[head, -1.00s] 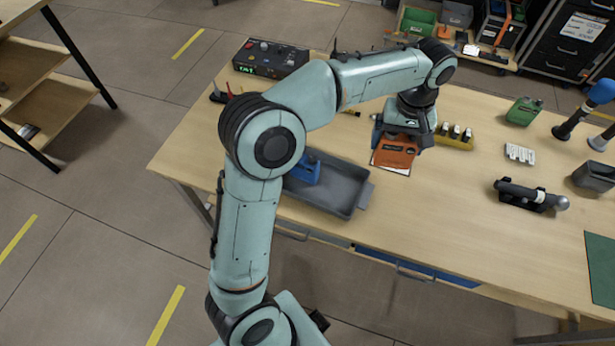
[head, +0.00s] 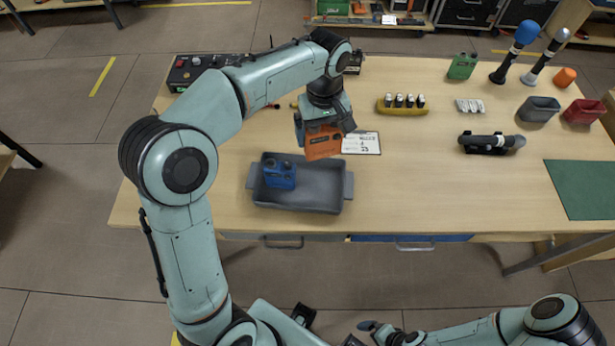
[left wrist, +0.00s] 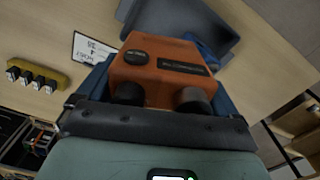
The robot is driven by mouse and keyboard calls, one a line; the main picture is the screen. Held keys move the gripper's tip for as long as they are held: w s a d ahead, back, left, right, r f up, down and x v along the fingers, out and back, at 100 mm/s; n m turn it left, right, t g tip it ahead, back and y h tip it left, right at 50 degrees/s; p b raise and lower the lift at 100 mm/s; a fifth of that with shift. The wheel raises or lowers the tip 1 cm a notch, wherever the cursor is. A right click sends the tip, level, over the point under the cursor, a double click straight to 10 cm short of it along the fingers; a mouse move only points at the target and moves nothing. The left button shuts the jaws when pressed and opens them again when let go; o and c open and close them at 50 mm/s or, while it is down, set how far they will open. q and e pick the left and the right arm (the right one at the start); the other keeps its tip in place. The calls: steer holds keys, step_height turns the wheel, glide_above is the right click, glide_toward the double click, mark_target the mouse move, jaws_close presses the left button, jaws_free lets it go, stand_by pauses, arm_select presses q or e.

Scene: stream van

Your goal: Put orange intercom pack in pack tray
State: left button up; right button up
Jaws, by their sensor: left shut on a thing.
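My left gripper (head: 324,126) is shut on the orange intercom pack (head: 323,143). It holds the pack above the table, beside the back right part of the grey pack tray (head: 325,200). A blue pack (head: 280,175) sits in the left part of the tray; the right part is empty. In the left wrist view, the orange pack (left wrist: 165,68) is between the blue fingers, its two dark knobs toward the camera, with the grey tray (left wrist: 175,14) beyond it. My right gripper (head: 370,328) shows only small at the bottom edge; its jaws are unclear.
A white printed card (head: 361,143) lies right of the orange pack. A yellow holder (head: 403,109) with several small items stands behind it. A black control box (head: 200,68) is at back left. Microphones, cups and a green mat (head: 585,188) occupy the right. The middle front is clear.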

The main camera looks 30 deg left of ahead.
arm_select(q)
steer(key=shift+f+b, duration=0.9)
steer(key=shift+f, duration=7.8)
arm_select(e)
steer(key=shift+s+f, duration=0.35)
steer(key=shift+f, duration=0.3)
steer(key=shift+s+f, duration=0.35)
steer(key=shift+f, duration=0.25)
arm_select(q)
steer(key=shift+f, duration=0.1)
steer(key=o, duration=0.9)
steer(key=shift+f, duration=0.1)
steer(key=shift+c, duration=0.2)
arm_select(e)
steer(key=shift+f, duration=0.15)
